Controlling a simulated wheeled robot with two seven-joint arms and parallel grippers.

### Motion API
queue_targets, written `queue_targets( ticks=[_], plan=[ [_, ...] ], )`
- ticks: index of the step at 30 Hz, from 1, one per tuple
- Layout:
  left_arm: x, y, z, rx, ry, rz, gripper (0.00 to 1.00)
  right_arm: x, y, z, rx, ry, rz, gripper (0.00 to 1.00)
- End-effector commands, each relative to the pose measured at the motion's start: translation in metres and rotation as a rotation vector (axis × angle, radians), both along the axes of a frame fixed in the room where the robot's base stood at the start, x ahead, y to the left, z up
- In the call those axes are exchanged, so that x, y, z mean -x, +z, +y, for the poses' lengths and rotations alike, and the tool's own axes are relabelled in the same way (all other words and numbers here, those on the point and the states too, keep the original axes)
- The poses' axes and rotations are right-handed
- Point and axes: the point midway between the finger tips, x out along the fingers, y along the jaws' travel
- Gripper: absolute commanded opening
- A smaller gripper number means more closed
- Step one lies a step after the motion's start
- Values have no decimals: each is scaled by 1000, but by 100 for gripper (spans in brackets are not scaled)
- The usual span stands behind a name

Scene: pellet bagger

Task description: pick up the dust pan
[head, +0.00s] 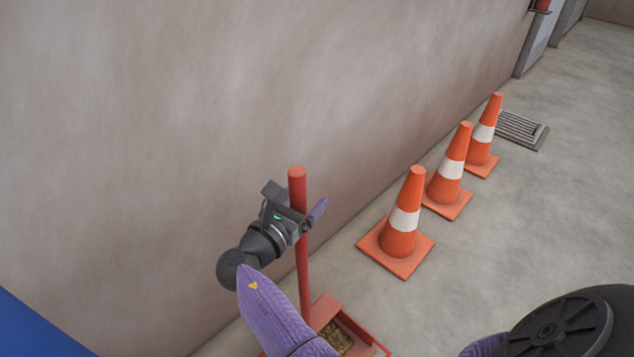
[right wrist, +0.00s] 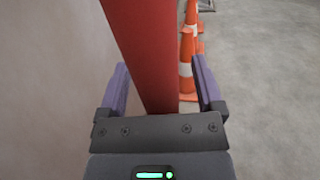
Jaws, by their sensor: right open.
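The dust pan (head: 375,341) is red, with a tall upright red handle, and stands on the floor by the wall at the bottom of the head view. Some brown material lies in its pan. My right gripper (head: 303,203) is near the top of the handle. In the right wrist view the handle (right wrist: 148,55) rises between the two purple fingers of the right gripper (right wrist: 160,85). The fingers are open, with a gap visible on each side of the handle. My left gripper is not in view.
Three orange and white cones (head: 402,222) stand in a row along the wall to the right. A floor grate (head: 521,129) lies beyond them. The wall (head: 180,120) is close behind the handle. The floor to the right of the cones is clear.

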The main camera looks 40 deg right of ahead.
Motion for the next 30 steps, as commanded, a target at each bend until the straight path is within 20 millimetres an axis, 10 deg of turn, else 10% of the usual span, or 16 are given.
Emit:
queue_targets(
  ticks=[7,19,30],
  plan=[
    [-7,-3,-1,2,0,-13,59,-1,1,-3,-1,0,-2,82],
    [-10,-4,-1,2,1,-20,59,-1,1,-3,-2,0,-2,0],
    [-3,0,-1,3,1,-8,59,-1,4,-3,0,0,-3,0]
  ],
)
